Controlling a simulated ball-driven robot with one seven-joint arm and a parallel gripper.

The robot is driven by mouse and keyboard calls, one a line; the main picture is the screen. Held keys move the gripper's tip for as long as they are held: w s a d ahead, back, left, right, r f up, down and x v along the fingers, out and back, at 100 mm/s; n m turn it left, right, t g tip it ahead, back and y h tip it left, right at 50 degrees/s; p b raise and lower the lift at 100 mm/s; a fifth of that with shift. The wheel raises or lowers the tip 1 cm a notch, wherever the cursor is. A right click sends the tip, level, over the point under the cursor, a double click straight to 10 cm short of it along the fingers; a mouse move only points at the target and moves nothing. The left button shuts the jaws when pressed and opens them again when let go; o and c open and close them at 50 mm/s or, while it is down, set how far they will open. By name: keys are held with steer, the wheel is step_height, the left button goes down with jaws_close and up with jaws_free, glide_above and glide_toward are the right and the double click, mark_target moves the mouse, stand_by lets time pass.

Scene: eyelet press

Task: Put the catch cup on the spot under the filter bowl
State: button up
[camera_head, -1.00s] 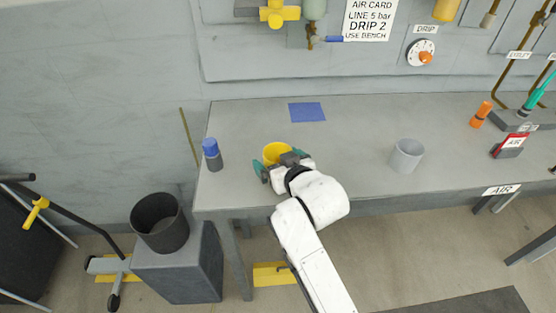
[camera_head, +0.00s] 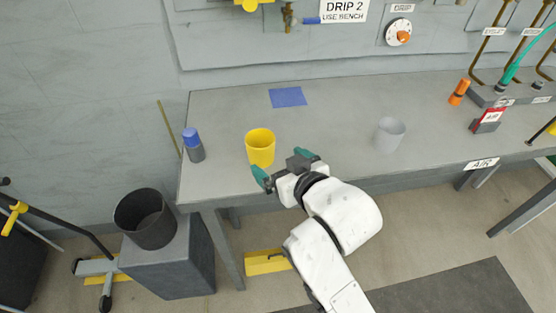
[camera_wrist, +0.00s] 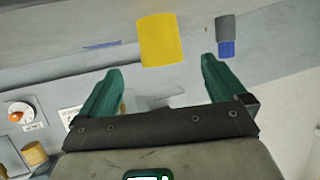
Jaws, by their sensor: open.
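A yellow cup (camera_head: 260,150) stands upright on the grey bench, left of centre and near the front edge. A grey cup (camera_head: 389,135) stands to its right. A flat blue patch (camera_head: 288,97) lies on the bench behind the yellow cup, and the yellow cup is off it. My gripper (camera_head: 284,167) is open and empty, in front and to the right of the yellow cup. In the wrist view the yellow cup (camera_wrist: 160,40) shows beyond the gap between the fingertips (camera_wrist: 160,68), apart from them. The filter bowl is cut off by the top of the head view.
A grey bottle with blue cap (camera_head: 193,144) stands left of the yellow cup. A dark bin (camera_head: 145,218) is on a block left of the bench.

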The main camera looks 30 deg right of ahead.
mark_target(265, 153)
steer(key=r+p, duration=0.1)
steer(key=p, duration=0.2)
steer(key=shift+w+d+r+p, duration=0.1)
steer(key=shift+w+d+p, duration=0.05)
steer(key=shift+p, duration=1.1)
steer(key=shift+a+f+p, duration=0.2)
steer(key=shift+f+p, duration=0.1)
steer(key=shift+p, duration=0.6)
steer(key=shift+w+f, duration=0.15)
steer(key=shift+f, duration=0.05)
steer(key=x, duration=0.5)
steer(key=shift+w+a+f, duration=0.1)
steer(key=shift+w+f, duration=0.15)
steer(key=shift+f+p+x, duration=0.2)
steer(key=shift+p+x, duration=0.2)
steer(key=shift+x, duration=0.85)
steer(key=shift+f+p+x, duration=0.2)
steer(key=shift+p+x, duration=0.15)
steer(key=shift+x, duration=0.95)
steer(key=shift+s, duration=0.2)
steer(key=shift+c, duration=0.4)
steer(key=c, duration=1.1)
